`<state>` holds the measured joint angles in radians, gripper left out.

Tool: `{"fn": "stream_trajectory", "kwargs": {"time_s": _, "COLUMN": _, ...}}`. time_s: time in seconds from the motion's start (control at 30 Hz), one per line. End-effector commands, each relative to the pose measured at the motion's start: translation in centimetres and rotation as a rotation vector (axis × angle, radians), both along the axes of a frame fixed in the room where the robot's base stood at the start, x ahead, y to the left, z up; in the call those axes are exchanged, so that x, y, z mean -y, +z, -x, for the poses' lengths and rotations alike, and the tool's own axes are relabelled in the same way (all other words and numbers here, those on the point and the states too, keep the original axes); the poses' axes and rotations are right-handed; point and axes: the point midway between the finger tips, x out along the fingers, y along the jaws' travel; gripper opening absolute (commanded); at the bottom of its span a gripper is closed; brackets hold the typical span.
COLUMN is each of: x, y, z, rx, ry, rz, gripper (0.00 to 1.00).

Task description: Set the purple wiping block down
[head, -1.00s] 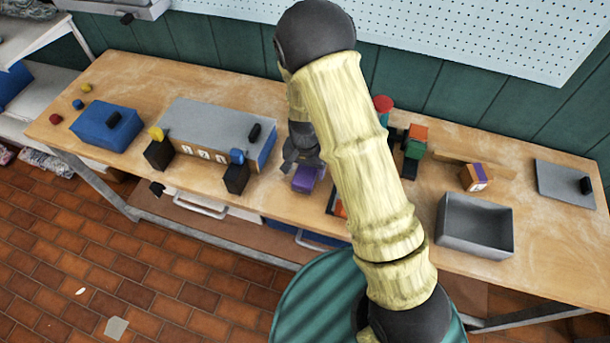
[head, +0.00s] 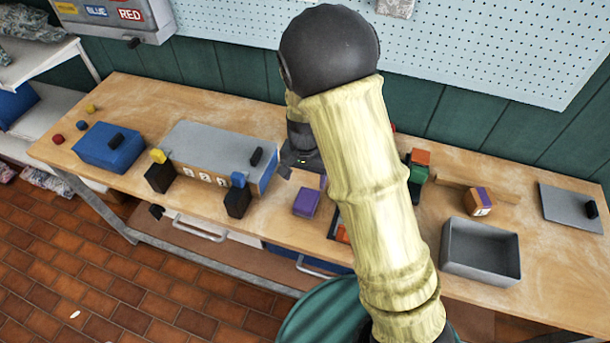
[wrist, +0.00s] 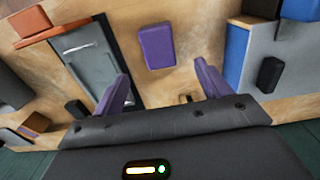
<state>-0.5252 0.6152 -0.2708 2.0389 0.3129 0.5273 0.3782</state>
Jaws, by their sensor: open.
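The purple wiping block (head: 307,203) lies on the wooden workbench, right of the grey-topped box. It also shows in the wrist view (wrist: 156,47), flat on the wood and apart from the fingers. My gripper (wrist: 162,85) is open and empty, its two purple fingers spread wide with the block beyond and between them. In the head view my gripper (head: 303,172) is above and behind the block, and my arm partly hides it.
A grey-topped box (head: 220,145) with black and blue knobs stands left of the block. A dark tray (wrist: 85,60) lies on the other side. An open grey bin (head: 481,270) and a purple-orange block (head: 478,201) are farther right. Bare wood surrounds the block.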

Motion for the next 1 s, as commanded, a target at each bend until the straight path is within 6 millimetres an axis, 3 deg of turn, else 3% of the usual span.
{"fn": "stream_trajectory", "kwargs": {"time_s": 0.3, "x": 0.5, "y": 0.1, "z": -0.1, "rx": 0.002, "ry": -0.008, "rz": -0.002, "gripper": 0.76}}
{"fn": "stream_trajectory", "kwargs": {"time_s": 0.47, "x": 2.3, "y": 1.7, "z": 0.7, "rx": 0.017, "ry": 0.013, "rz": -0.015, "gripper": 0.76}}
{"fn": "stream_trajectory", "kwargs": {"time_s": 0.57, "x": 4.4, "y": 3.7, "z": 2.0, "rx": 0.045, "ry": 0.051, "rz": -0.028, "gripper": 0.76}}
{"fn": "stream_trajectory", "kwargs": {"time_s": 0.8, "x": 9.8, "y": 8.3, "z": 7.0, "rx": 0.141, "ry": 0.195, "rz": -0.025, "gripper": 0.76}}
{"fn": "stream_trajectory", "kwargs": {"time_s": 1.0, "x": 12.8, "y": 10.6, "z": 11.2, "rx": 0.214, "ry": 0.31, "rz": 0.021, "gripper": 0.76}}
